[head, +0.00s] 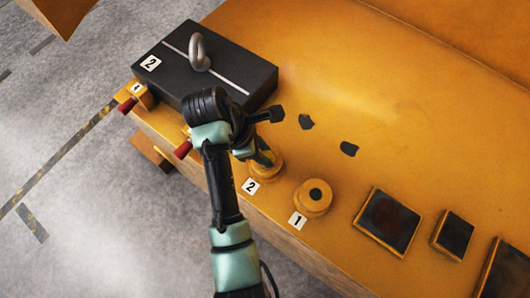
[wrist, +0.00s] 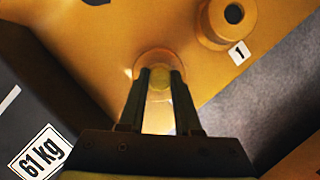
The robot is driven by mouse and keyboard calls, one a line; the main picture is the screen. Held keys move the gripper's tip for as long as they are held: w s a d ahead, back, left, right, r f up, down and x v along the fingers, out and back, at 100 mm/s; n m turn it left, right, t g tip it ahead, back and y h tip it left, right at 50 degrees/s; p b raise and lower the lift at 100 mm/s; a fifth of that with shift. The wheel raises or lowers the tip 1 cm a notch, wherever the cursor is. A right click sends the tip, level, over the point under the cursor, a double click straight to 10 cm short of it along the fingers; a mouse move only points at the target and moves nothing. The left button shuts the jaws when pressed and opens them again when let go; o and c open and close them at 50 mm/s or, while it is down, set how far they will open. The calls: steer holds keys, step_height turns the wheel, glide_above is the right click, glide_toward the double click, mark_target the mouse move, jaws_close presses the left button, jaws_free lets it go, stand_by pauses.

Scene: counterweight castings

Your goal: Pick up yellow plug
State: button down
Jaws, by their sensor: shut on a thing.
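My gripper (head: 264,158) is over the round yellow socket (head: 277,171) beside the label 2 on the yellow surface. In the wrist view its two dark fingers (wrist: 161,85) are shut on the yellow plug (wrist: 160,108), which shows as a pale yellow piece between them. The round socket rim (wrist: 150,57) shows just beyond the fingertips. I cannot tell whether the plug is still seated in the socket. In the head view the gripper hides the plug.
A second round yellow socket (head: 314,195) with a dark hole stands close by, labelled 1. A black casting (head: 230,80) with a grey lifting eye (head: 199,53) lies at upper left. Dark square pads (head: 388,222) lie to the right. Red-tipped parts (head: 127,106) stick out along the left edge.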

step_height(320, 180, up, 9)
steer(key=p, duration=0.5)
steer(key=shift+r, duration=0.15)
